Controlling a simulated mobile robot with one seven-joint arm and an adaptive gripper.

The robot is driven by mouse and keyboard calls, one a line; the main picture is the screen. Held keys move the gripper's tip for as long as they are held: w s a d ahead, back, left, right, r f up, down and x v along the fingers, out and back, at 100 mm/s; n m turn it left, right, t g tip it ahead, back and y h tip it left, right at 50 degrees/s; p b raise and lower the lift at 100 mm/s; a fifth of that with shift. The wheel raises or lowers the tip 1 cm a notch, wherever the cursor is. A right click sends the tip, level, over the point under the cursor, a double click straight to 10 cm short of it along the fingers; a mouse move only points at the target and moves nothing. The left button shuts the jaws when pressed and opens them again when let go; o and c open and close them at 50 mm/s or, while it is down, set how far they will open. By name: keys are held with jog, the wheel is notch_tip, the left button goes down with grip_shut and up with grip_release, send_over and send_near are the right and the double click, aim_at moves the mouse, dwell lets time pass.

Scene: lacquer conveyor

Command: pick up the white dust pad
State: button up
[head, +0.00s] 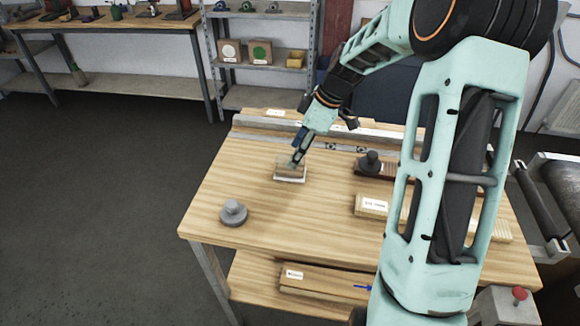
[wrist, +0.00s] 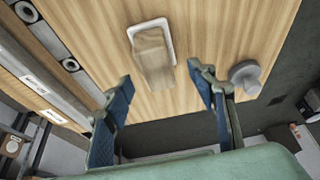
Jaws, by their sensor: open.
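The white dust pad (head: 289,180) lies on the wooden table, with a wooden block as its grip on top. In the wrist view its white edge (wrist: 164,22) shows around the block, between and beyond my fingertips. My gripper (head: 297,158) is above the pad, pointing down at a slant, and partly covers the block in the head view. In the wrist view my gripper (wrist: 158,82) has its two fingers apart, with nothing held between them. I cannot tell exactly how high the fingertips are above the block.
A grey round-knobbed piece (head: 233,212) stands at the table's front left. A dark-knobbed tool (head: 371,163) and a labelled board (head: 372,205) lie to the right. A metal rail (head: 258,127) runs along the back. The table left of the pad is bare.

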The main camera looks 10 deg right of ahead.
jog(key=x, duration=0.4)
jog(key=shift+w+f+p, duration=0.2)
jog(key=shift+w+p, duration=0.1)
jog(key=shift+p, duration=0.05)
jog(key=c, duration=1.3)
